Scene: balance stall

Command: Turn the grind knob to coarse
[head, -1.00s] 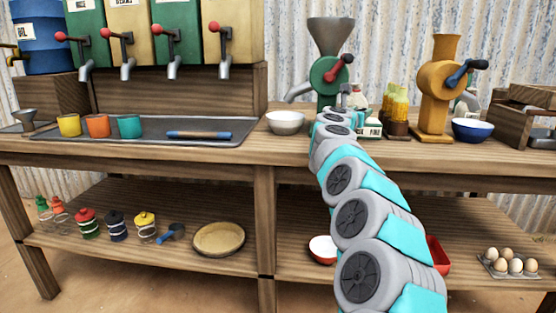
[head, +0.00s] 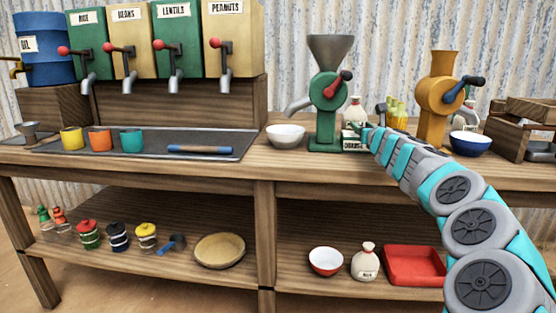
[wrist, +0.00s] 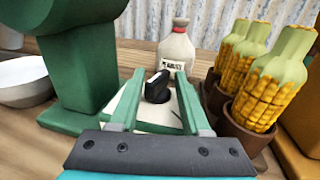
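The green grinder (head: 328,92) with a grey hopper and red-handled crank stands on the counter. A white plate on its base bears a label (head: 353,146) that seems to read "COARSE". In the wrist view the black grind knob (wrist: 157,88), with a white mark on it, sits on the white plate. My gripper (wrist: 160,80) is open, its two green fingers on either side of the knob, with a gap showing on each side. I cannot tell how far the fingertips are above the plate. In the head view my gripper (head: 365,132) is at the grinder base; the knob is hidden there.
A yellow grinder (head: 440,95) stands to the right. Potted corn cobs (wrist: 262,95) are close on the right, and a labelled white bottle (wrist: 176,48) is behind the knob. A white bowl (head: 286,135) is left of the green grinder. A blue bowl (head: 470,142) is farther right.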

